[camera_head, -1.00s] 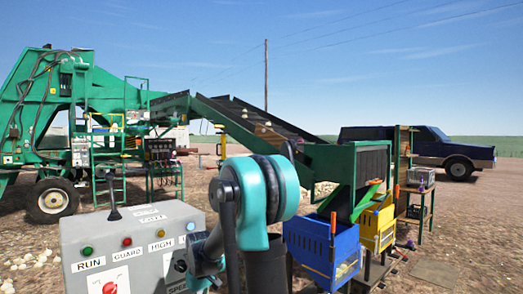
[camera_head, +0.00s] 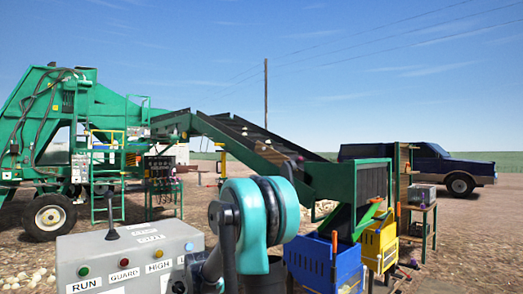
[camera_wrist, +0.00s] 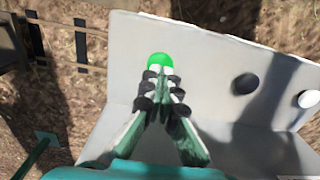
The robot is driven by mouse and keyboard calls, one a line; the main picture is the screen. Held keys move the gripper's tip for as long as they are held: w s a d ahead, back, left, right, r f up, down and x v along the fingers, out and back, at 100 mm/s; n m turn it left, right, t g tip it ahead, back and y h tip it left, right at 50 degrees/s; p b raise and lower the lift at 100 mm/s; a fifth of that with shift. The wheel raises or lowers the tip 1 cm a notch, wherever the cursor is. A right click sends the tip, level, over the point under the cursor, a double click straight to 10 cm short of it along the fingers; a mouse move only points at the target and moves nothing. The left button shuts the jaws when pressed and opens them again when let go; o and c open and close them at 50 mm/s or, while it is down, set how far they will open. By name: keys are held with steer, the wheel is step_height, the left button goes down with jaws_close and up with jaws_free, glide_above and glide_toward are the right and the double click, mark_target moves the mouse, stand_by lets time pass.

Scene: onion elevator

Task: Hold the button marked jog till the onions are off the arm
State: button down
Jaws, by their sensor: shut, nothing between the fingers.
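In the wrist view my gripper (camera_wrist: 160,75) is shut and empty. Its tips overlap the lower edge of a bright green button (camera_wrist: 160,60) on a pale grey panel (camera_wrist: 215,62). I cannot tell whether the tips touch or press it, and no jog label is readable. The green elevator arm (camera_head: 228,136) slopes down to the right in the head view. A small tan patch (camera_head: 268,151) lies on its belt; I cannot tell whether it is onions. My gripper is hidden in the head view.
A black button (camera_wrist: 245,84) and a white button (camera_wrist: 308,99) sit right of the green one. The grey control box (camera_head: 70,255) is at front left, with a black lever (camera_head: 113,217). A blue crate (camera_head: 308,259) and a yellow crate (camera_head: 378,247) stand below the elevator's low end.

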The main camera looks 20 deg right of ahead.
steer(key=shift+f, duration=0.15)
steer(key=shift+f, duration=0.7)
